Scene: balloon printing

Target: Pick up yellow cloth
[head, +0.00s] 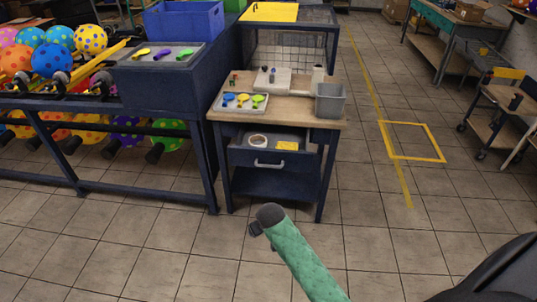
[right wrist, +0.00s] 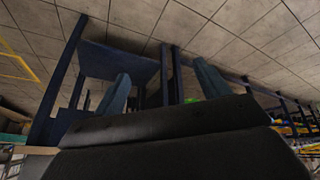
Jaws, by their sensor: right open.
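A yellow cloth (head: 287,145) lies flat at the right side of the open drawer of the wooden-topped workbench (head: 220,112). A round ring-shaped roll (head: 257,140) lies left of it in the drawer. My right gripper (right wrist: 162,68) shows in the right wrist view with its two bluish fingers apart and nothing between them. It faces the workbench, which appears upside down there. The cloth cannot be made out in that view. In the head view a teal-covered part with a dark end reaches up in front of the workbench; no fingers can be made out. My left gripper is not in view.
The benchtop holds a tray (head: 240,102) with coloured items and a grey bin (head: 330,100). A rack with colourful balloons (head: 92,38) and a blue crate (head: 184,20) stand at the left.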

